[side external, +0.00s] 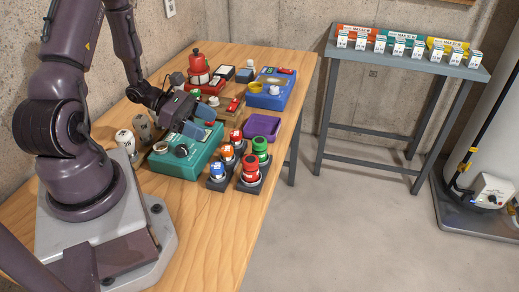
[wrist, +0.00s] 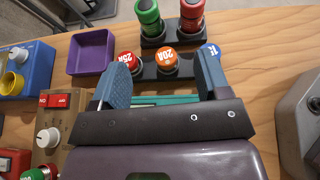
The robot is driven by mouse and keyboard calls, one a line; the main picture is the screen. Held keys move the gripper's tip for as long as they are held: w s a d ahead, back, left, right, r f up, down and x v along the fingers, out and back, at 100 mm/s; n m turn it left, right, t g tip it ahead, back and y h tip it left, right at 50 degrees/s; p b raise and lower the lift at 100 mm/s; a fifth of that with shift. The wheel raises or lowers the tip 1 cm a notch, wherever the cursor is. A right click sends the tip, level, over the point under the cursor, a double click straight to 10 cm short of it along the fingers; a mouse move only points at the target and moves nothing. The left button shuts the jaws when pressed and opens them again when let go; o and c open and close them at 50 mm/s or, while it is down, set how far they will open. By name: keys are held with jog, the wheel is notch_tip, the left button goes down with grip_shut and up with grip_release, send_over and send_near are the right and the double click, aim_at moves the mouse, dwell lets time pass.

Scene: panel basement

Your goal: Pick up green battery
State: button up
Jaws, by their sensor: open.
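The green battery (side external: 260,147) is a green cylinder standing upright in a dark holder (side external: 257,185) on the wooden table, just behind a red cylinder (side external: 250,167). In the wrist view the green battery (wrist: 147,14) is at the top middle, cut by the frame edge, left of the red cylinder (wrist: 190,14). My gripper (side external: 200,120) is open and empty, above the teal box and to the left of the battery. In the wrist view its blue fingers (wrist: 163,66) are spread, with the battery beyond their tips.
A lower holder with numbered red (wrist: 124,58), orange (wrist: 166,60) and blue (wrist: 209,50) caps lies between my fingers and the battery. A purple tray (side external: 262,127), blue box (side external: 270,97) and teal box (side external: 183,158) stand nearby. Wood is clear toward the front.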

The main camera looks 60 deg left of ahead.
aim_at(260, 140)
jog(key=shift+n+t, duration=0.4)
jog(key=shift+t, duration=0.1)
jog(key=x, duration=0.8)
jog(key=w+a+x, duration=0.1)
jog(key=x, duration=0.4)
jog(key=shift+r, duration=0.25)
jog(key=c, duration=1.1)
jog(key=shift+r, duration=0.15)
